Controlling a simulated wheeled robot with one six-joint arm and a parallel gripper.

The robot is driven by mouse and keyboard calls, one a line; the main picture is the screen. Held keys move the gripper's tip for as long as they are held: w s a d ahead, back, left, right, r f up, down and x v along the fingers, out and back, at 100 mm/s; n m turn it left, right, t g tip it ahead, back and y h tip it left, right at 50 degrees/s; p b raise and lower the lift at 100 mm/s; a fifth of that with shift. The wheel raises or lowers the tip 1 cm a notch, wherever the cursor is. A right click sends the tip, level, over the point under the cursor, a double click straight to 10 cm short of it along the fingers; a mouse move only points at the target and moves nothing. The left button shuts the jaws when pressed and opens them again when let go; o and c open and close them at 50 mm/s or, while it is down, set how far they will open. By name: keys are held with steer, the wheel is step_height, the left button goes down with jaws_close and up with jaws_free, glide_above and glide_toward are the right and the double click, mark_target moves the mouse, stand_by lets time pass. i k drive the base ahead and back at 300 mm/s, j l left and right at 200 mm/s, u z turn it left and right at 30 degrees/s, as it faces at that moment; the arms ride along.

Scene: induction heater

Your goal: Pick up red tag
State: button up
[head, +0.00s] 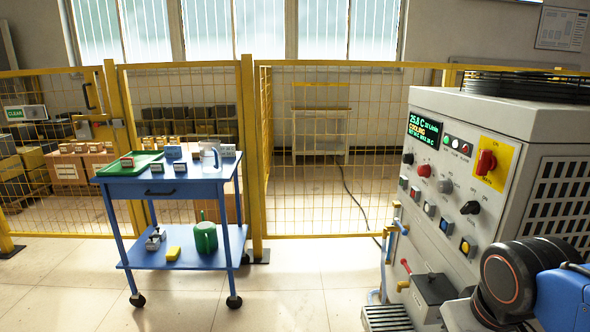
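I cannot make out a red tag for certain. A small red piece (405,266) stands at the grey box (434,290) low in front of the machine; it is too small to identify. A small block with a reddish face (127,162) sits on the green tray (133,165) on the blue cart's top. My gripper is not in view; only a black joint and blue link of my arm show at the bottom right, in front of the machine.
The induction heater (505,130), with a red rotary switch (486,162) and lit display, fills the right side. The blue cart (185,187) stands left, with a green watering can (205,237) on its lower shelf. Yellow mesh fencing (330,190) runs behind. The middle floor is clear.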

mark_target(127, 161)
steer(key=u, duration=1.25)
steer(key=i, duration=1.15)
